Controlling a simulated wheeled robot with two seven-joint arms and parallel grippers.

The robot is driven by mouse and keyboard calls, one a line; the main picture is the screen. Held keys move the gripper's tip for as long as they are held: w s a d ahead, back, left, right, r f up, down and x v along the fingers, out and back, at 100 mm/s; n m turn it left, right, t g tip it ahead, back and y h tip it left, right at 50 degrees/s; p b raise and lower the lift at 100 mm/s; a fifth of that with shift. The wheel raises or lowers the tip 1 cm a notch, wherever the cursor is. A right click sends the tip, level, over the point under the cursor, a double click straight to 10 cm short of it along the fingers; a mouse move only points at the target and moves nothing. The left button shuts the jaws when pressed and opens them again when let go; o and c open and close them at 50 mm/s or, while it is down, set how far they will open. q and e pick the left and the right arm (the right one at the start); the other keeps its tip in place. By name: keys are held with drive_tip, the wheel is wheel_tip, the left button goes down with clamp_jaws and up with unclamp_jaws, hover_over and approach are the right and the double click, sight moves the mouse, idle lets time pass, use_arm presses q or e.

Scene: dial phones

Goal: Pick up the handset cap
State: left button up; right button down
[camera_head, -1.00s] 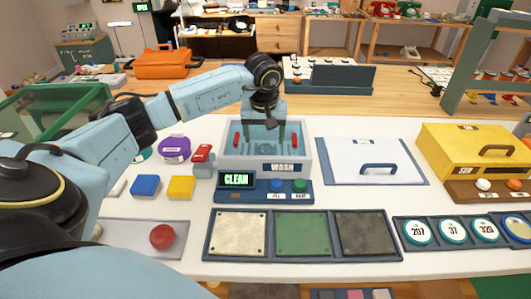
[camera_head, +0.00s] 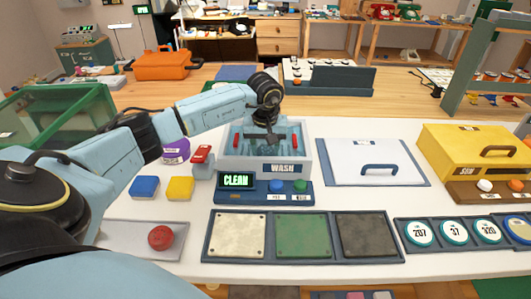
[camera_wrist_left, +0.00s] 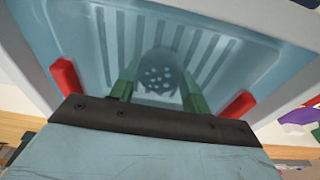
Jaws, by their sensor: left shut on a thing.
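The blue-grey wash basin (camera_head: 232,163), labelled WASH, stands mid-table behind a panel with a lit CLEAN display (camera_head: 236,180). My left gripper (camera_head: 269,148) reaches down into it from above; its fingertips are hard to make out in the head view. My right gripper is not in view.
Red clips (camera_wrist_left: 66,76) sit at both sides of the basin. A white lidded box (camera_head: 345,165) and a yellow box (camera_head: 465,150) stand to the right. Three coloured pads (camera_head: 302,235) lie in front. Blue (camera_head: 145,187) and yellow (camera_head: 180,188) blocks lie left.

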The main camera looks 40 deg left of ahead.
sight(265, 150)
use_arm(q)
wheel_tip(265, 150, up, 10)
drive_tip(key=p, duration=0.1)
drive_tip(key=d+m, duration=0.1)
drive_tip(key=d, duration=0.3)
drive_tip(key=s+d+f+m, duration=0.1)
drive_tip(key=d, duration=0.3)
drive_tip(key=s+d+m, duration=0.1)
drive_tip(key=d+m, duration=0.1)
drive_tip(key=d, duration=0.2)
drive_tip(key=shift+s+d+f+h, duration=0.25)
drive_tip(key=shift+d+h, duration=0.05)
drive_tip(key=s+d+f+m, duration=0.1)
drive_tip(key=s+d+m, duration=0.2)
drive_tip(key=d, duration=0.6)
drive_tip(key=shift+s+d+m+h, duration=0.3)
drive_tip(key=shift+s+m, duration=0.1)
drive_tip(key=shift+s, duration=0.85)
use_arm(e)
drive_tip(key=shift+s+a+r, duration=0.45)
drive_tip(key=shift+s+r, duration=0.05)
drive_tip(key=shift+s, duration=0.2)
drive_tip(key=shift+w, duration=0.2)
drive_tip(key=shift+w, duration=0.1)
